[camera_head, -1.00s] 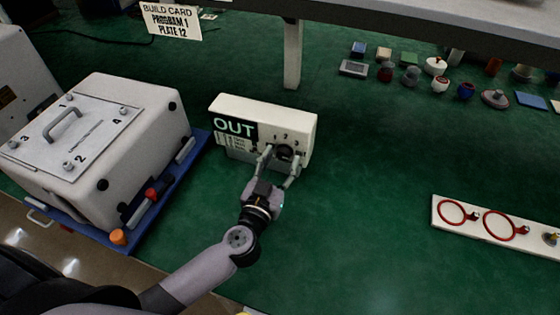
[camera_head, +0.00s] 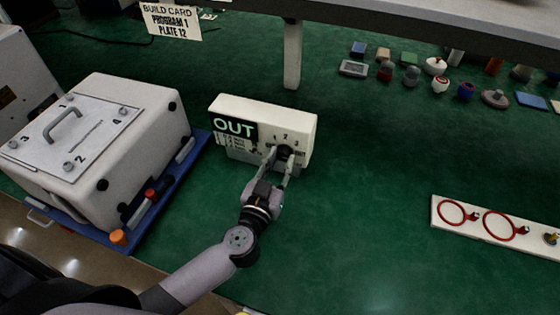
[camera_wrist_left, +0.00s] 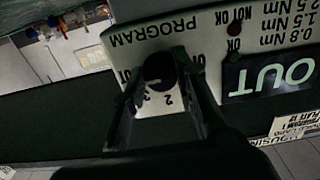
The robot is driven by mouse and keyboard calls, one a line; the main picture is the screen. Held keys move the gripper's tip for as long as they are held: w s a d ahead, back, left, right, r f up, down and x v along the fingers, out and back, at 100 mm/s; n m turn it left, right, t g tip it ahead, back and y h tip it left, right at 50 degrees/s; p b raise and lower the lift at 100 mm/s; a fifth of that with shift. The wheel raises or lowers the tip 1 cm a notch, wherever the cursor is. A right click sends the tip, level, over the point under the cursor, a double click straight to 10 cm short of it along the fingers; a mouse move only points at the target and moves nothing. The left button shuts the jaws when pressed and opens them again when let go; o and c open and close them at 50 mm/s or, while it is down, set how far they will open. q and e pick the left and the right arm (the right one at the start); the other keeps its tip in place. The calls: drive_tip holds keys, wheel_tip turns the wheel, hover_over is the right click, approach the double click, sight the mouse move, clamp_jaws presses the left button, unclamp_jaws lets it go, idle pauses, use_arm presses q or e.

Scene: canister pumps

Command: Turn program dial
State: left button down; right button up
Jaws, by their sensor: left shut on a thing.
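The program dial (camera_wrist_left: 160,71) is a dark round knob on the front of a white control box (camera_head: 300,122). In the left wrist view the box face reads PROGRAM, with numbers around the knob. My left gripper (camera_head: 284,155) reaches the dial from the front and is shut on it, with a finger on each side. The fingers hide part of the dial in the head view, and I cannot tell which number it points to. The box display (camera_head: 235,128) reads OUT. A build card (camera_head: 171,22) reads PROGRAM 1, PLATE 12. My right gripper is not in view.
A large white case (camera_head: 130,140) with a numbered plate stands on a blue tray (camera_head: 187,165) to the left. A white strip with red rings (camera_head: 458,213) lies at the right. Small parts sit at the back right. The green table between is clear.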

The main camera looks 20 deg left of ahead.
use_arm(q)
drive_tip(key=n+p, duration=0.3)
drive_tip(key=shift+d+r, duration=0.1)
drive_tip(key=shift+r, duration=0.1)
drive_tip(key=n+p, duration=0.1)
drive_tip(key=n, duration=0.2)
drive_tip(key=shift+p, duration=0.3)
drive_tip(key=n+p, duration=0.1)
drive_tip(key=n, duration=0.2)
drive_tip(key=shift+d+n, duration=0.1)
drive_tip(key=shift+n, duration=0.3)
drive_tip(key=n, duration=0.4)
drive_tip(key=shift+n, duration=0.3)
drive_tip(key=n, duration=0.5)
drive_tip(key=n+b, duration=0.1)
drive_tip(key=n, duration=0.4)
drive_tip(key=shift+r+n, duration=0.1)
drive_tip(key=shift+n, duration=0.3)
drive_tip(key=n+b, duration=0.1)
drive_tip(key=n, duration=0.9)
drive_tip(key=shift+a+b, duration=0.2)
drive_tip(key=shift+b, duration=0.1)
drive_tip(key=shift+n, duration=0.4)
